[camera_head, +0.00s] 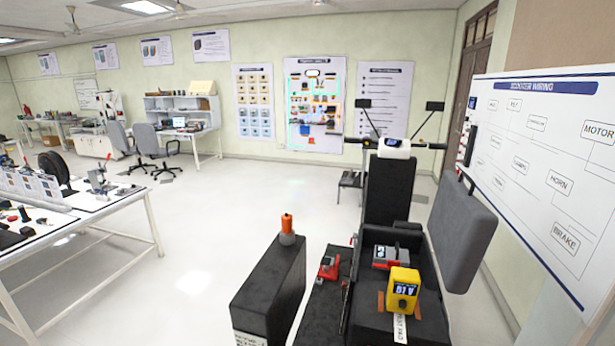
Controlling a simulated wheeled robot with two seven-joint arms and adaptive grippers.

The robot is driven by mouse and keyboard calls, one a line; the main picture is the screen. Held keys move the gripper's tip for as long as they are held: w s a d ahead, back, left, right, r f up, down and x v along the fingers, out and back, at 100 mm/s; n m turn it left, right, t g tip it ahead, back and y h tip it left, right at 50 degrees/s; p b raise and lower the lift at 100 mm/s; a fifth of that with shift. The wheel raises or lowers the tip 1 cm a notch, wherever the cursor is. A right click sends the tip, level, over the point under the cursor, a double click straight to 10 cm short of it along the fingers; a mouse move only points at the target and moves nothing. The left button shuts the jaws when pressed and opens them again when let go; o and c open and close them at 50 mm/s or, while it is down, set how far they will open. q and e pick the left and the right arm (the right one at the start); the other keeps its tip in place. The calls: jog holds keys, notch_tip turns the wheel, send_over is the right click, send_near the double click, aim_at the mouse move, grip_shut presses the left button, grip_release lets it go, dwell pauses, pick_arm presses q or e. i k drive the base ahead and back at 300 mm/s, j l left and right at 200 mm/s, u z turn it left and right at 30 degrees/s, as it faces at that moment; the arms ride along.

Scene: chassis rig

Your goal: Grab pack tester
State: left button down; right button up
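A yellow box-shaped device with a dark display (404,289), which looks like the pack tester, sits on the black seat-like surface of the chassis rig at the lower right. Its display shows light characters that I cannot read surely. A grey and red device (393,257) lies just behind it. A smaller red device (328,267) with a dark top sits to the left on a lower black surface. Neither of my grippers shows in the head view.
A tall black box (268,290) with an orange-topped plug (287,228) stands left of the rig. Handlebars (394,146) rise behind it. A wiring board (545,170) stands close on the right. A white workbench (80,225) is at left, with open floor between.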

aim_at(405, 283)
jog(key=k+l+z, duration=0.2)
jog(key=z, duration=0.7)
